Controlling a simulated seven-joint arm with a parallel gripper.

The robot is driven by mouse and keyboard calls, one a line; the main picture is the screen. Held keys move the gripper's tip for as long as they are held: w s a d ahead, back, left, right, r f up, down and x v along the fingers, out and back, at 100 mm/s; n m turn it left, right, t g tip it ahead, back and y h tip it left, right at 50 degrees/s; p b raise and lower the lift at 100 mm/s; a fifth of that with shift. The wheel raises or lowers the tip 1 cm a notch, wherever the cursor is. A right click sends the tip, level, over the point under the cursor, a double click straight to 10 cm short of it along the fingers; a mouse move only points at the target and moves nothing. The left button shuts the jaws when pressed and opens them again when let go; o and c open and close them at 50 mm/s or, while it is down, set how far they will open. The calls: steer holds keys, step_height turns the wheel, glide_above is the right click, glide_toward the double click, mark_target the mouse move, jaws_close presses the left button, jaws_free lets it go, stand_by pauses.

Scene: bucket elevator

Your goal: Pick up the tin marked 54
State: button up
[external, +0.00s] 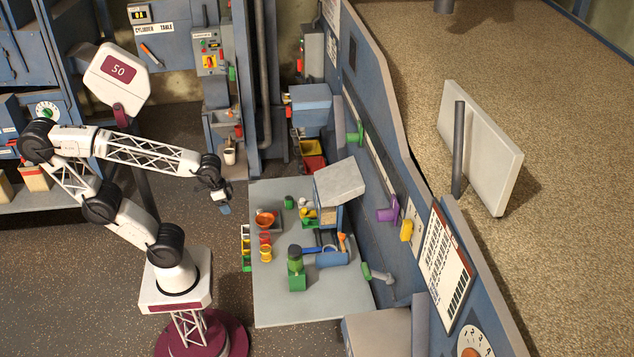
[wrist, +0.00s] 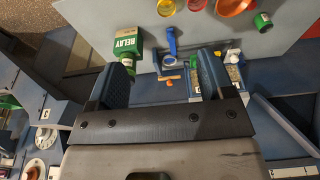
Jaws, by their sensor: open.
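No marking 54 can be read in either view. A small green tin (external: 289,201) stands near the far edge of the grey table (external: 272,300). It looks to be the small green tin (wrist: 263,22) at the upper right of the wrist view; its label is too small to read. A larger green container (external: 296,270) stands near the table's front middle, and the wrist view shows RELAY on it (wrist: 124,45). My gripper (external: 224,207) is open and empty, left of the table and apart from everything on it. It also shows in the wrist view (wrist: 166,58).
An orange bowl (external: 265,218) and yellow and red cups (external: 265,251) sit on the table's left side. A grey-lidded box (external: 340,180) stands at the back right. The table's front is clear.

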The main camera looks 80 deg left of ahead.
steer(key=n+t+h, duration=0.5)
steer(key=n+h, duration=0.4)
steer(key=n, duration=1.4)
glide_above(289, 202)
steer(key=s+d, duration=0.5)
steer(key=d, duration=0.3)
step_height(289, 202, down, 20)
steer(key=a+f+n+t, duration=0.1)
steer(key=a+f+n, duration=0.1)
steer(key=a, duration=0.2)
steer(key=a+f+n+t+y, duration=0.1)
steer(key=a+f+n, duration=0.1)
steer(key=a, duration=0.3)
steer(key=a+f+n+t+y, duration=0.1)
steer(key=a+f+n+t, duration=0.1)
steer(key=a+f+n, duration=0.1)
steer(key=shift+a+f, duration=0.7)
steer(key=shift+a, duration=0.1)
steer(key=shift+d, duration=0.1)
steer(key=shift+x, duration=1.25)
